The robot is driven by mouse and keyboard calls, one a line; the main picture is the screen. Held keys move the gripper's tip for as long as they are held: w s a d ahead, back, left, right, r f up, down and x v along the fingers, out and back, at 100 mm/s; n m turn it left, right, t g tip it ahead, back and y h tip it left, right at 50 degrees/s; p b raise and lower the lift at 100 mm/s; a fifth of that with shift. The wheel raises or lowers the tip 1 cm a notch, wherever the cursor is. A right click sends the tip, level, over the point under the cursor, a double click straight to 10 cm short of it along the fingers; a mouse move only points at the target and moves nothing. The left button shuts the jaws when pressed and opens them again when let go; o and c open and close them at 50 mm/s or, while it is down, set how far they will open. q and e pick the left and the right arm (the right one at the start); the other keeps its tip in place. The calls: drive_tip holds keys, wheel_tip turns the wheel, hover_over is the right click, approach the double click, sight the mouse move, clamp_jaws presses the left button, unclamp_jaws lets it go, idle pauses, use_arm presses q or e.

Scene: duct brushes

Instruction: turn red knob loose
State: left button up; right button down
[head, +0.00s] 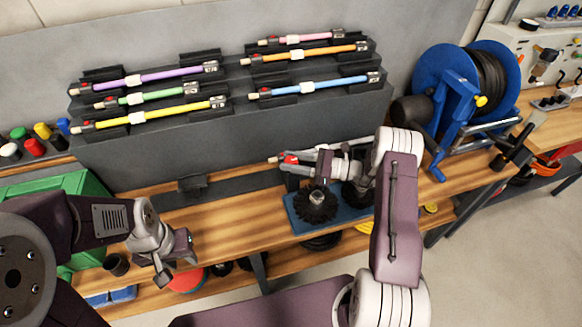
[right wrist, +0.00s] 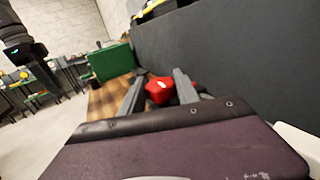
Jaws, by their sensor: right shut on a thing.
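The red knob (right wrist: 159,91) sits between the two grey fingers of my right gripper (head: 292,160). It also shows as a small red spot in the head view (head: 290,159), at the end of a pale rod-like part in front of the dark rack. The fingers close on the knob from both sides, and the rest of what it is attached to is hidden behind the gripper and wrist. My left gripper (head: 168,268) hangs above the lower left of the bench, apart from the knob. Its fingers are small and turned, so their opening is unclear.
A dark stepped rack (head: 230,135) carries several coloured rods. Black round brushes (head: 316,207) sit on a blue mat below my right arm. A blue hose reel (head: 455,90) stands at right, a green bin (head: 85,185) at left. The wooden bench (head: 225,222) between is mostly clear.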

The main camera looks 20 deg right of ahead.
drive_tip(key=shift+n+g+y+b, duration=0.4)
drive_tip(key=shift+n+g+b, duration=0.2)
drive_tip(key=shift+g+b, duration=0.2)
drive_tip(key=c, duration=0.9)
unclamp_jaws()
drive_tip(key=b+v, duration=0.1)
drive_tip(key=v, duration=0.8)
drive_tip(key=shift+r, duration=0.1)
